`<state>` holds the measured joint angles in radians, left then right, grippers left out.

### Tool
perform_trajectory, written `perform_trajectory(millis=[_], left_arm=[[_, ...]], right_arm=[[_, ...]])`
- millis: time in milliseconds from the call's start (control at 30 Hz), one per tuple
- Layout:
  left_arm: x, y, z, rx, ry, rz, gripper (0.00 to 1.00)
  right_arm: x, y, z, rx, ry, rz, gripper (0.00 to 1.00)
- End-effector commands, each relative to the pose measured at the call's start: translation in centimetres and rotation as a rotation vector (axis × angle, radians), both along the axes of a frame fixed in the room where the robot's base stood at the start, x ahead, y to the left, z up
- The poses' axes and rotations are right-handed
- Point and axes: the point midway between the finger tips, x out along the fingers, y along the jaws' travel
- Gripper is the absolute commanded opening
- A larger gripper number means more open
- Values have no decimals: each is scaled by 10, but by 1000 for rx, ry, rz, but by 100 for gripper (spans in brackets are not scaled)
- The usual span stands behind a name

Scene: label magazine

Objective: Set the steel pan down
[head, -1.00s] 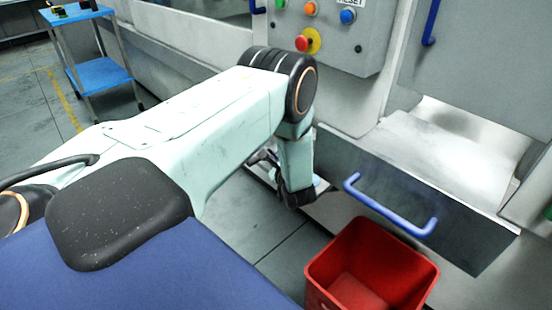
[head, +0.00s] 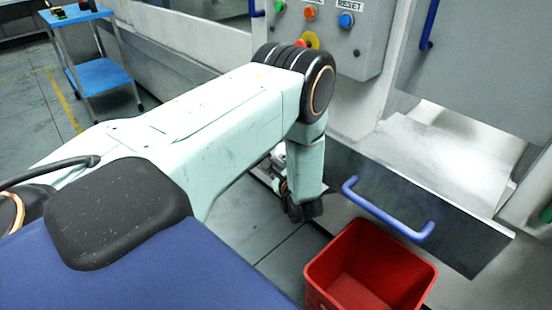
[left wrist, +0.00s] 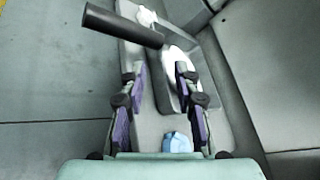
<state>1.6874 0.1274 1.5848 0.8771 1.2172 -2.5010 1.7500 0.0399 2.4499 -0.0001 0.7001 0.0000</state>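The steel pan (left wrist: 170,98) appears in the left wrist view as a grey, shallow, open-topped piece with a bright patch inside and a dark round handle (left wrist: 122,25) at its far end. It rests on, or is just above, a narrow pale ledge; I cannot tell which. My left gripper (left wrist: 160,70) is open, its fingers well apart. One finger is beside the pan's left wall and the other overlaps its inside; contact cannot be made out. In the head view my left arm largely hides the gripper and the pan. My right gripper is not in view.
A blue object (left wrist: 177,142) and a white one (left wrist: 147,16) are on the ledge. A red bin (head: 370,270) stands below a steel front with a blue handle (head: 388,212). A control box (head: 335,30) is above. A blue cart (head: 98,75) is far left.

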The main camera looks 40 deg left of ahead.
Motion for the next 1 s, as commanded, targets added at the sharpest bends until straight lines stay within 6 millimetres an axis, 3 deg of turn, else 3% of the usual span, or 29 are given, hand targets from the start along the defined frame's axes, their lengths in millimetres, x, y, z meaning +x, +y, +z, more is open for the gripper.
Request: perform_trajectory(millis=[100,300,567,767,1000], left_arm=[[-13,-22,10,1,2,-7,31],[-31,-48,19,1,0,-4,31],[-43,-61,20,-23,-10,-3,31],[-65,-76,-8,-266,-98,-1,31],[-119,-109,-49,-700,-190,127,31]], right_arm=[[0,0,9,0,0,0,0],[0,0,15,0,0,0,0],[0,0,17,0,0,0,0],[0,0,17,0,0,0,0],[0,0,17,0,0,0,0]])
